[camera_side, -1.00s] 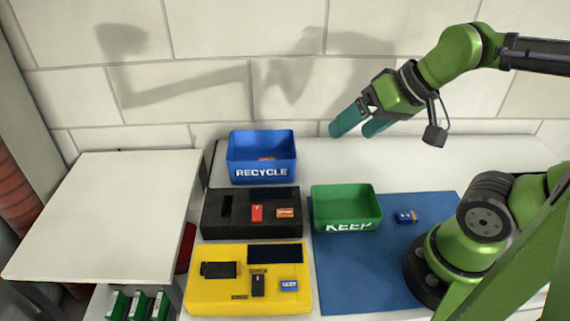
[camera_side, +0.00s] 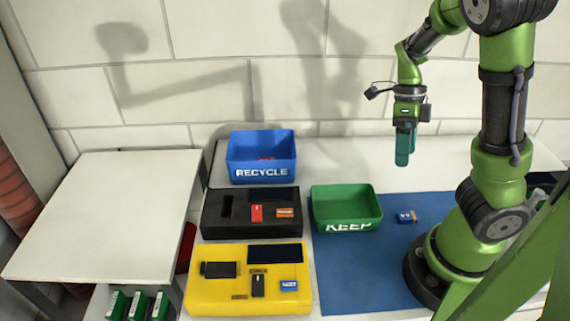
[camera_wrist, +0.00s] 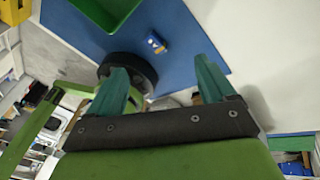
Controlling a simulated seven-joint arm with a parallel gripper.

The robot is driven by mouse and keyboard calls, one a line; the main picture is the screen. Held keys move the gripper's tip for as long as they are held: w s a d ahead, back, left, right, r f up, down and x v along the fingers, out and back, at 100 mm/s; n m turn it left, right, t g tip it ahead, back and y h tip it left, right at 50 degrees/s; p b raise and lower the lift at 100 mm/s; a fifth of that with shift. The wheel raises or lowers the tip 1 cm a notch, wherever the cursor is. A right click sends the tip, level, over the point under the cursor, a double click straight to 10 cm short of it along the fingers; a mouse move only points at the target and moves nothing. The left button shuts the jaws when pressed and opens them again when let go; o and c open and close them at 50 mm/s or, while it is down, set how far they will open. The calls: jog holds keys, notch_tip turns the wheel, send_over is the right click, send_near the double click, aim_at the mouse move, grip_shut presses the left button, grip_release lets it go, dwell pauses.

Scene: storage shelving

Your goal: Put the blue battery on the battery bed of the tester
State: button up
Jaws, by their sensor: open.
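A small blue battery (camera_side: 406,217) lies on the blue mat, right of the green KEEP bin. It also shows in the wrist view (camera_wrist: 155,43), beyond my fingertips. The yellow tester (camera_side: 215,300) stands at the front left, with a dark screen, a dark recessed bed (camera_side: 219,269) that looks empty, and a small black part. A small blue and white piece (camera_side: 289,285) sits at its right; I cannot tell if it is a battery or a label. My gripper (camera_side: 403,163) is open and empty, pointing down, high above the back of the table behind the battery.
The green KEEP bin (camera_side: 346,227) stands between tester and battery. A black unit (camera_side: 215,230) with red and orange pieces sits behind the tester. The blue mat (camera_side: 350,275) is clear in front.

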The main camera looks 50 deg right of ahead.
notch_tip(320, 180, up, 3)
jog(key=s+d+m, duration=0.1)
jog(key=d+m, duration=0.1)
jog(key=m, duration=1)
send_near(408, 214)
jog(key=shift+y, duration=0.4)
jog(key=x, duration=0.8)
jog(key=shift+s+d+f, duration=0.1)
jog(key=shift+d+f, duration=0.05)
jog(key=shift+d, duration=0.15)
jog(key=shift+c, duration=0.3)
jog(key=c, duration=1.2)
jog(key=shift+o, duration=0.2)
